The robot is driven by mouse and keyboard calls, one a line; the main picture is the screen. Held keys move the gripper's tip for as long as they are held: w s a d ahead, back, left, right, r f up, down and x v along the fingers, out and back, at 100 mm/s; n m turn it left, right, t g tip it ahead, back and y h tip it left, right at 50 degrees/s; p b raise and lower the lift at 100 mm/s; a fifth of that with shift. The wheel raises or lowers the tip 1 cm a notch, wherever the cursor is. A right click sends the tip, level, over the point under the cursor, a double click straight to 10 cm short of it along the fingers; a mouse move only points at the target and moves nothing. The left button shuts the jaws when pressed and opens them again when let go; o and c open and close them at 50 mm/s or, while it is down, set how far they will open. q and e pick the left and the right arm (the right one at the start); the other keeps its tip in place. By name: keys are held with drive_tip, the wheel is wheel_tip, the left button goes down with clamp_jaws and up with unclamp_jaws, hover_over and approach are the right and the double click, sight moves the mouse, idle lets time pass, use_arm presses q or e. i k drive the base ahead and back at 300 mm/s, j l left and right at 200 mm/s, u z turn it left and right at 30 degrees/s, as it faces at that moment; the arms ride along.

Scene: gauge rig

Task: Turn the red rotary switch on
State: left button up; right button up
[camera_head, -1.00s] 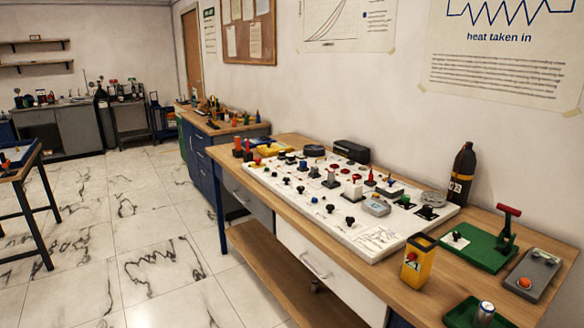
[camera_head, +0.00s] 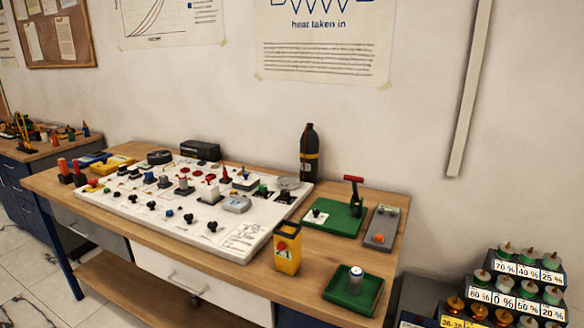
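A white panel (camera_head: 160,215) lies on the wooden bench and carries several small knobs, switches and plugs. Several red parts stand on it, among them a red knob (camera_head: 210,178) near its back edge and a red-topped part (camera_head: 184,182) near its middle. They are too small to tell which one is the red rotary switch, or how it is set. Neither of my grippers is in view.
The wooden bench (camera_head: 390,262) also holds a yellow box (camera_head: 288,255), a green base with a red-handled lever (camera_head: 354,198), a grey box with an orange button (camera_head: 382,228), a green tray (camera_head: 340,302) and a dark bottle (camera_head: 309,155). Labelled jars (camera_head: 503,282) stand at right.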

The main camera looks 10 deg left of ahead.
sight(94, 181)
drive_tip(key=i+j+z, duration=0.15)
drive_tip(key=j+z, duration=0.3)
drive_tip(key=j, duration=0.7)
drive_tip(key=j+z, duration=0.4)
drive_tip(key=j, duration=0.75)
